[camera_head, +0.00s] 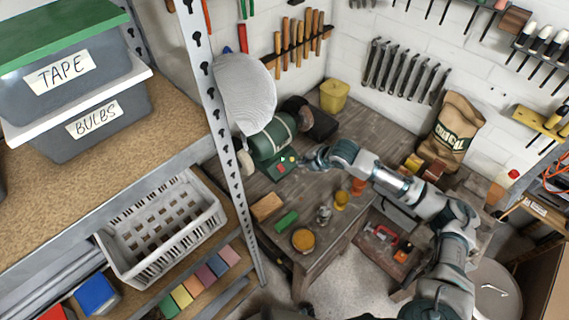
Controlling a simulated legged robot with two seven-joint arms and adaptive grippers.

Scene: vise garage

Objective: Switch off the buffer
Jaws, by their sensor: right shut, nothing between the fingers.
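The buffer (273,136) is a green bench machine with a large pale wheel on its left. It stands on the wooden workbench, partly behind a metal shelf post. Its base (281,166) carries small coloured buttons, red and yellow among them. My right gripper (309,160) is shut and empty, just right of the buffer's base and close to the buttons. Whether it touches the base I cannot tell. My right arm reaches in from the lower right. My left gripper is not in view.
On the workbench (369,138) are a yellow bin (334,95), a wood block (267,207), a green block (286,221) and several small jars. A sack (453,131) stands at the back right. The shelf post (219,130) and white crate (163,228) are on the left.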

